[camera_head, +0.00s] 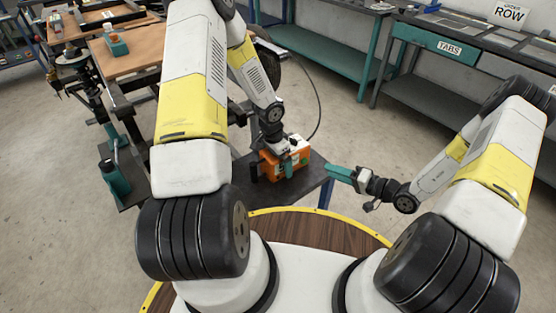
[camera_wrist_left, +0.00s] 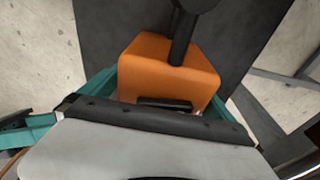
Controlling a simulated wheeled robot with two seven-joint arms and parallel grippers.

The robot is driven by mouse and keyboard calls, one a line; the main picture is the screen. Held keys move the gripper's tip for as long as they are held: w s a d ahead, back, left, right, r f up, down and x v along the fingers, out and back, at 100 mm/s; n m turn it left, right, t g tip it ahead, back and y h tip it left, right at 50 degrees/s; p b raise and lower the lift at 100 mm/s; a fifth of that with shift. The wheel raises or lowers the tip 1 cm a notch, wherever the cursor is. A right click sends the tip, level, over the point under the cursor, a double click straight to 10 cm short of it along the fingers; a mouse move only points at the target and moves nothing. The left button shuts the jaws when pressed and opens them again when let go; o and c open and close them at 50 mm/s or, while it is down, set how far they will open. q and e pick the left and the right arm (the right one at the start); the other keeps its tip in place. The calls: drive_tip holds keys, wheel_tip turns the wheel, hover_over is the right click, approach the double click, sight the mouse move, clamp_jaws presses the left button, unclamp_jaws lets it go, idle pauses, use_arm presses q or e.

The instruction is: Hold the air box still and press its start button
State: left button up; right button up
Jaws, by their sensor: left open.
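The orange air box (camera_head: 269,167) sits on a small dark table in the head view. In the left wrist view the orange box (camera_wrist_left: 150,65) has a dark post or hose at its far side and a dark slot near my gripper. My left gripper (camera_wrist_left: 163,90) is open, with a teal finger on either side of the box; whether they touch it is unclear. My right gripper (camera_head: 340,174) is right of the box, at the table's right edge, apart from the box. Its teal fingers point left and show as one bar. I cannot make out the start button.
A wooden workbench (camera_head: 130,55) stands at the left, and a grey bench with a TABS sign (camera_head: 448,47) at the back right. Open floor lies between.

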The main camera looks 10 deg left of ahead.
use_arm(q)
drive_tip(key=shift+c, duration=0.4)
drive_tip(key=c, duration=1.8)
drive_tip(key=o, duration=1.2)
drive_tip(key=c, duration=1.1)
drive_tip(key=shift+o, duration=0.2)
use_arm(e)
drive_tip(key=shift+c, duration=0.3)
clamp_jaws()
